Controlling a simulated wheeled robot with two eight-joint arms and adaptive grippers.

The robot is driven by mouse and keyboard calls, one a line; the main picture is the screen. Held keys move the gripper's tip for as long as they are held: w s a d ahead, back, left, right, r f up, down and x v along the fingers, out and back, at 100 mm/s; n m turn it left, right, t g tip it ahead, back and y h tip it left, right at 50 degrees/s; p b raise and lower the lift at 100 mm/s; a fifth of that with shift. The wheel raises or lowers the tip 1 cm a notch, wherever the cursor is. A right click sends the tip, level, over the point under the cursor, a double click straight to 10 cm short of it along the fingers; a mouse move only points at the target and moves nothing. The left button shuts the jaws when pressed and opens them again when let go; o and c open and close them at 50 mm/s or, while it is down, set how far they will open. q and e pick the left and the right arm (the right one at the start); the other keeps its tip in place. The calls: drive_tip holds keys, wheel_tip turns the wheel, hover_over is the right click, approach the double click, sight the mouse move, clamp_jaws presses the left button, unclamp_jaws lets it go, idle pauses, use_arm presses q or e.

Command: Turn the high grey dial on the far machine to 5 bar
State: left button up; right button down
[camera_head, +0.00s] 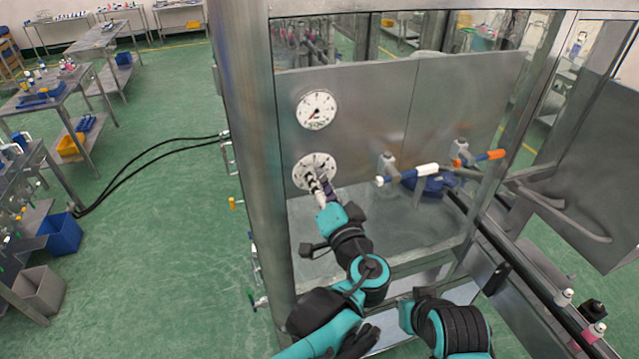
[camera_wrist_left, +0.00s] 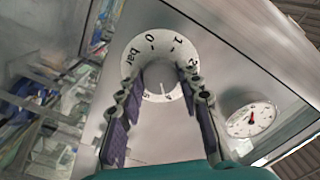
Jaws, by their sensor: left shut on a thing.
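The grey dial (camera_wrist_left: 158,72) sits on a round white scale plate (camera_wrist_left: 133,48) on the far machine's steel panel. In the wrist view the plate shows "bar", 0, 1 and 2; the other marks are partly hidden or too small to read. My left gripper (camera_wrist_left: 161,88) has one finger on each side of the dial and is shut on it. In the head view the plate (camera_head: 304,163) is partly covered by the left gripper (camera_head: 318,188). I cannot tell the dial's setting. My right arm shows at the bottom right, but I cannot see its gripper.
A round white gauge (camera_head: 317,110) is above the dial; it also shows in the wrist view (camera_wrist_left: 250,118). A steel post (camera_head: 245,150) stands left of the panel. White-handled (camera_head: 427,170) and orange-handled (camera_head: 496,155) valves are to the right.

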use_arm(q)
drive_tip(key=shift+m+b, duration=1.25)
drive_tip(key=shift+m, duration=2.65)
drive_tip(key=o, duration=1.2)
drive_tip(key=shift+c, duration=0.2)
drive_tip(key=v, duration=0.7)
drive_tip(key=shift+s, duration=0.15)
